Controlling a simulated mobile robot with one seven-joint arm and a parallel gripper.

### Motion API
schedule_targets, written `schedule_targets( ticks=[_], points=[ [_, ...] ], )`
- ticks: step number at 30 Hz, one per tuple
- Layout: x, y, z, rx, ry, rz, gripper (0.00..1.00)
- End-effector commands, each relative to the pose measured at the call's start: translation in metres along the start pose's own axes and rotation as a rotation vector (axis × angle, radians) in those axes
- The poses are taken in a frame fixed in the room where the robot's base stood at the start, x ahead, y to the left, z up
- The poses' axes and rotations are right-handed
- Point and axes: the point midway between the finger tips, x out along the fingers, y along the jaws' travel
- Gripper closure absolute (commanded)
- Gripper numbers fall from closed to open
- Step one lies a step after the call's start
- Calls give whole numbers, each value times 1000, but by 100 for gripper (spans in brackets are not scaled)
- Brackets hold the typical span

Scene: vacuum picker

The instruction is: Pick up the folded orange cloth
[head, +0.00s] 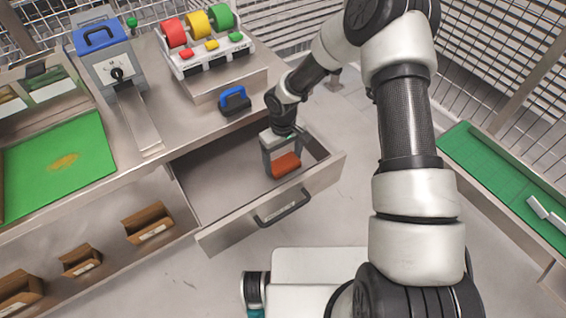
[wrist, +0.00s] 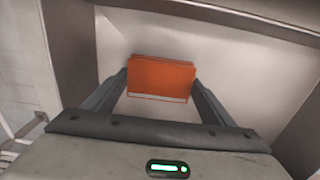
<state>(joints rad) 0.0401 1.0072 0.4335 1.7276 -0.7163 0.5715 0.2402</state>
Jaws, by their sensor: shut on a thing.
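The folded orange cloth (head: 286,165) is in the open metal drawer (head: 215,190), near the drawer's right end. It also shows in the wrist view (wrist: 162,77) as a flat orange block with a pale lower edge. My gripper (head: 283,163) reaches down into the drawer with one finger at each side of the cloth. In the wrist view my gripper (wrist: 161,90) is shut on the cloth. I cannot tell whether the cloth touches the drawer floor.
The drawer front with its dark handle (head: 283,207) and the side walls surround my gripper. The drawer's left part is empty.

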Motion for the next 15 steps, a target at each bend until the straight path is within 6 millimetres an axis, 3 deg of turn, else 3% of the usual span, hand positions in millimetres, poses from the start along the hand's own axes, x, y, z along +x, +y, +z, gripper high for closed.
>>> schedule_targets(
  ticks=[5,15],
  points=[
    [-8,0,-1,1,2,1,44],
    [-73,1,-1,2,4,2,44]
  ],
)
